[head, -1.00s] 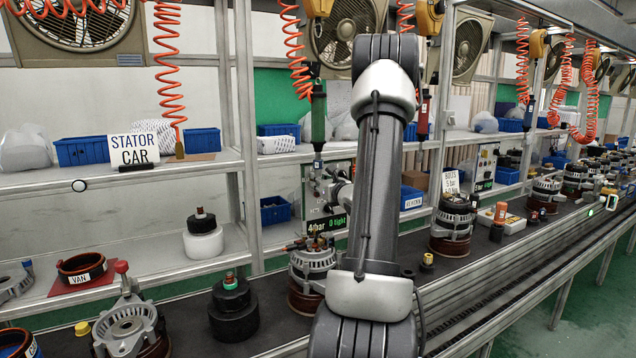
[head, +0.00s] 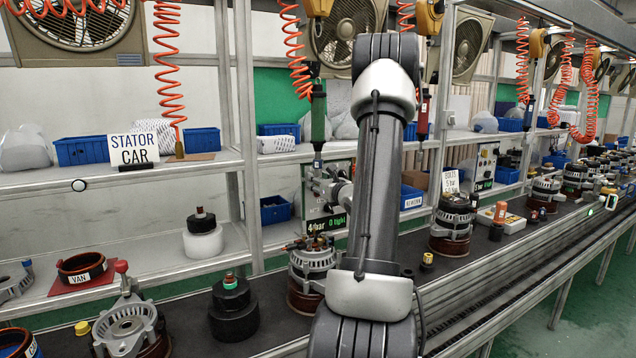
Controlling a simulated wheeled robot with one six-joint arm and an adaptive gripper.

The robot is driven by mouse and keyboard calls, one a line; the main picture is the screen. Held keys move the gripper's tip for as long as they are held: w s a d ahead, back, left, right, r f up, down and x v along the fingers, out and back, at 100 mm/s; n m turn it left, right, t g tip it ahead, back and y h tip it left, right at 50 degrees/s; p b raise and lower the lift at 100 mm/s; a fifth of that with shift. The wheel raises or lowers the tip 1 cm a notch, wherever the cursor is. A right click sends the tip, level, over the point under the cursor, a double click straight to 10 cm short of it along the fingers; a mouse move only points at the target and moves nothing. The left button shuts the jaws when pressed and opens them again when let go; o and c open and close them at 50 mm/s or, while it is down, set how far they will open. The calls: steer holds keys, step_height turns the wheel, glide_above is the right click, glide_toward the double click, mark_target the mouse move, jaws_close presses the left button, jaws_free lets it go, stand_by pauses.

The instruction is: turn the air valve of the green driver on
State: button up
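The green driver (head: 318,116) hangs upright from an orange coiled hose, left of my raised arm. Below it, a pale panel with fittings (head: 313,181) stands behind the line. The air valve cannot be made out clearly among these fittings. The far end of my arm, with my gripper (head: 333,191), reaches in front of the panel, partly hidden behind my own arm link. Its fingers cannot be told apart from the fittings, so whether it touches the valve is unclear.
An alternator (head: 311,262) stands on the dark conveyor (head: 268,322) just below the display. A black stacked part (head: 233,308) is to its left, and another alternator (head: 453,225) to the right. A red driver (head: 423,117) hangs right of my arm. Shelf posts (head: 240,150) rise at left.

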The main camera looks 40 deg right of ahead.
steer(key=v, duration=1.2)
